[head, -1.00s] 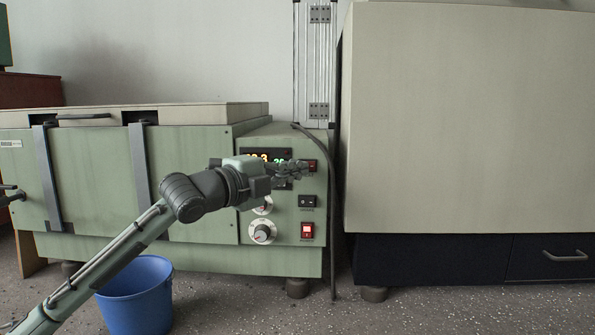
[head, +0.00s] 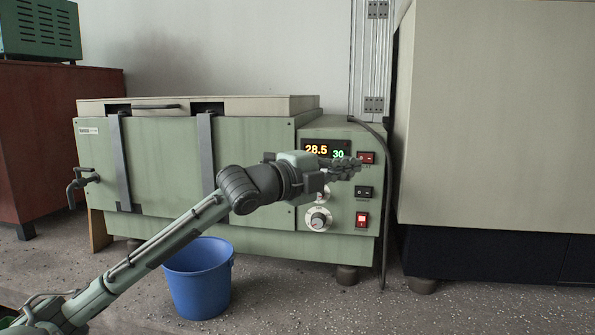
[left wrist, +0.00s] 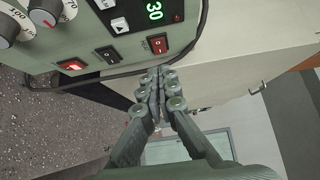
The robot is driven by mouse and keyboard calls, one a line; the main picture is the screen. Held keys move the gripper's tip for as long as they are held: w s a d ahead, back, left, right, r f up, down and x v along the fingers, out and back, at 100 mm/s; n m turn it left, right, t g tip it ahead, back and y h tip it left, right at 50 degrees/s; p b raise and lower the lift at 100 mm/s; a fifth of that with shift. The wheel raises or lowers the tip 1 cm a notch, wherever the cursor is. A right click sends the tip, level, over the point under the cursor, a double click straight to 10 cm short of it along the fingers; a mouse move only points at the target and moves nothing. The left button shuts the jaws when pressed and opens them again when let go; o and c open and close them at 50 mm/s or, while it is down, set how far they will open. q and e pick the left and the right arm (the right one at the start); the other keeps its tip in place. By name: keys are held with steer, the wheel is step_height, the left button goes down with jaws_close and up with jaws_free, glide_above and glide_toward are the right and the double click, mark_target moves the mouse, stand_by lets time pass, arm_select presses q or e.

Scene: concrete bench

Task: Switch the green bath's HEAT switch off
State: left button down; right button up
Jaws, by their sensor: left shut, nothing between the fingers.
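The green bath (head: 255,160) stands on the floor, with its control panel at its right end. The panel has a lit display (head: 325,150) reading 28.5 and 30. Below it a dark red rocker switch (head: 367,158), a black rocker (head: 363,192) and a brightly lit red rocker (head: 362,220) stand in a column. My left gripper (head: 357,166) is shut and empty, at the upper red rocker. In the left wrist view the shut fingertips (left wrist: 160,72) are close to that rocker (left wrist: 158,43); contact cannot be told. My right gripper is not in view.
Two round dials (head: 319,219) sit left of the rockers, one partly hidden by my arm. A black cable (head: 385,220) hangs at the panel's right edge. A large beige cabinet (head: 490,110) stands to the right. A blue bucket (head: 198,280) stands on the floor in front.

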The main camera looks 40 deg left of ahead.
arm_select(q)
steer(key=s+a+b, duration=0.1)
steer(key=s+a, duration=0.2)
steer(key=s, duration=0.6)
steer(key=shift+b, duration=0.35)
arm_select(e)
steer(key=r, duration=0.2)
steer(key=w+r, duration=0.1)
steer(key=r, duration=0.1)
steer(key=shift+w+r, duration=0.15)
